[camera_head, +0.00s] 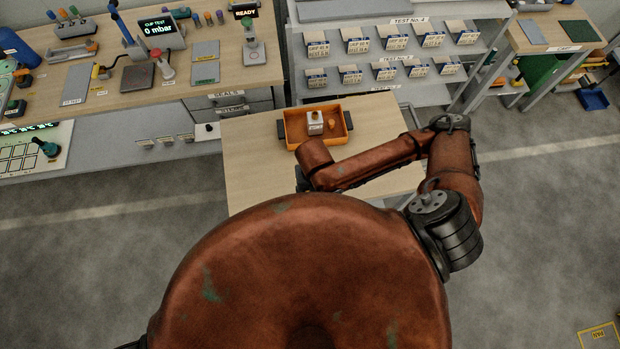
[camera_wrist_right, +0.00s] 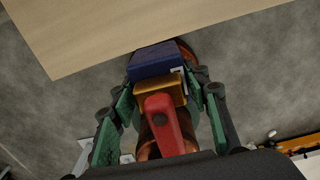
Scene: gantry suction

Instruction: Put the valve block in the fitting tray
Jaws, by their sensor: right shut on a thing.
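The valve block (camera_wrist_right: 160,93) has a blue end, a brass-coloured body and a red lever handle. In the right wrist view it sits between the green fingers of my right gripper (camera_wrist_right: 158,98), which is shut on it. Behind it are grey floor and the edge of a wooden tabletop. In the head view my right gripper and the block are hidden behind my arm and body. The orange fitting tray (camera_head: 296,129) lies on the small wooden table, beyond my forearm. It holds a white labelled block (camera_head: 315,126) and small orange-brown pieces. My left gripper is not in view.
The small wooden table (camera_head: 252,165) is bare left of the tray. A workbench (camera_head: 130,98) with tools and a 0 mbar display (camera_head: 158,27) stands at left. A grey shelf rack (camera_head: 375,95) with labelled boxes is behind the tray.

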